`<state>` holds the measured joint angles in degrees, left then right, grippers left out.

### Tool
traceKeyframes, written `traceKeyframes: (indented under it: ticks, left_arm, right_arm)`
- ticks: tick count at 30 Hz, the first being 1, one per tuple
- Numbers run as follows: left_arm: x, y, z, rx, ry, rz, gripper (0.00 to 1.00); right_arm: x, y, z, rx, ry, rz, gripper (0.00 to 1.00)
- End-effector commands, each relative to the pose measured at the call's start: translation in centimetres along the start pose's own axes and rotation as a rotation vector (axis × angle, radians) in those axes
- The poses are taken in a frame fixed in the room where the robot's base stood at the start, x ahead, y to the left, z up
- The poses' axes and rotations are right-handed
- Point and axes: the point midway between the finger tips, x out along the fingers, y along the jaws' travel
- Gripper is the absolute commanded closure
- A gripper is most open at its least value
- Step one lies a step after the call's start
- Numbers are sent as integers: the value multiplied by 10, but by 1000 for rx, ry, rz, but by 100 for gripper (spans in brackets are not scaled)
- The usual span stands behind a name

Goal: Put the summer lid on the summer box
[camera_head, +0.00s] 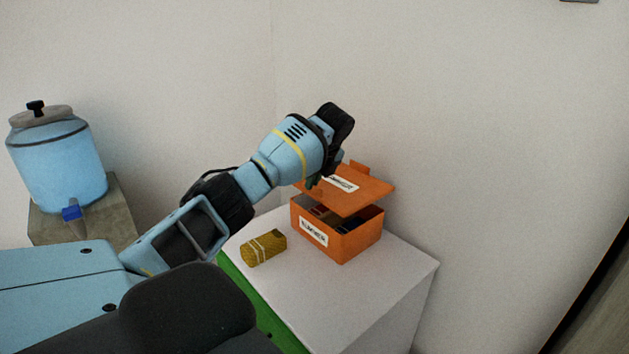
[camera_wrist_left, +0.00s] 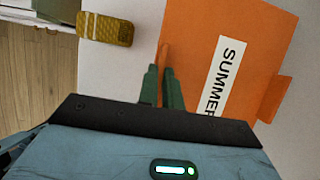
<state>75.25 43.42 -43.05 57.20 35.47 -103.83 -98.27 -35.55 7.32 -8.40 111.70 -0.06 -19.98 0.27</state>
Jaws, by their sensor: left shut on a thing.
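The summer lid (camera_head: 362,194) is an orange panel with a white label, held just above the open summer box. The lid also shows in the left wrist view (camera_wrist_left: 259,65), with its label reading SUMMER. The summer box (camera_head: 340,246) is orange with a white label on its front and stands on the white cabinet; several dark and red items show inside it. My left gripper (camera_head: 314,182) is shut on the lid at its near left edge; its green fingertips (camera_wrist_left: 163,88) pinch a narrow orange part of it. The lid is tilted and a gap shows between it and the box rim. My right gripper is not in view.
A yellow-brown banded object (camera_head: 264,249) lies on the white cabinet top (camera_head: 330,290) left of the box. A blue drink dispenser (camera_head: 58,165) stands on a grey block at the left. Walls rise close behind the box. The cabinet top's front is clear.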

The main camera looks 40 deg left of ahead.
Motion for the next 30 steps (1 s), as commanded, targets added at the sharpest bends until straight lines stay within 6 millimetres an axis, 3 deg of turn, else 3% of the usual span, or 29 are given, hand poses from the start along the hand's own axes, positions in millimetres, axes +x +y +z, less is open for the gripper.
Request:
traceKeyframes:
  ticks: [11,30]
  left_arm:
    - [11,0,-5,0,0,0,100]
    - [47,0,-20,1,0,0,100]
  right_arm:
    - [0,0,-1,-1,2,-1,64]
    - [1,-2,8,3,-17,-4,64]
